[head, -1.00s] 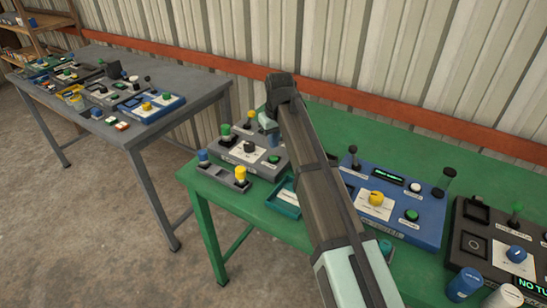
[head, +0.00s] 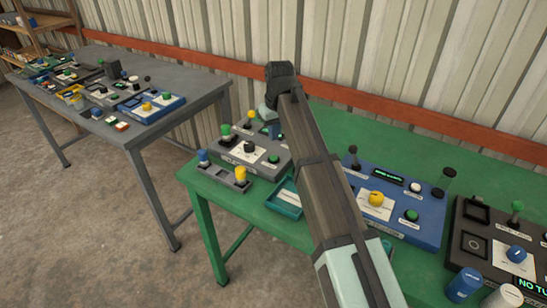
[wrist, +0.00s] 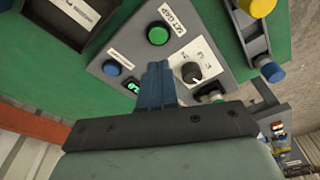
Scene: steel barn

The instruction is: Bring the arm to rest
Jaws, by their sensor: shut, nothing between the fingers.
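My arm reaches across the green table (head: 325,125) in the head view. My gripper (wrist: 157,80) shows in the wrist view with its blue fingers together and nothing between them. It points down over the grey control box (wrist: 190,45), which has a green button (wrist: 158,34), a blue button (wrist: 111,68) and a black knob on a white plate (wrist: 191,72). In the head view the same grey box (head: 238,158) stands at the table's left end. There the fingers are mostly hidden behind my arm. I cannot tell the exact gap between fingertips and box.
A blue control box (head: 365,222) and a black one (head: 480,225) stand right of my arm. A grey table (head: 190,88) with several devices stands left.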

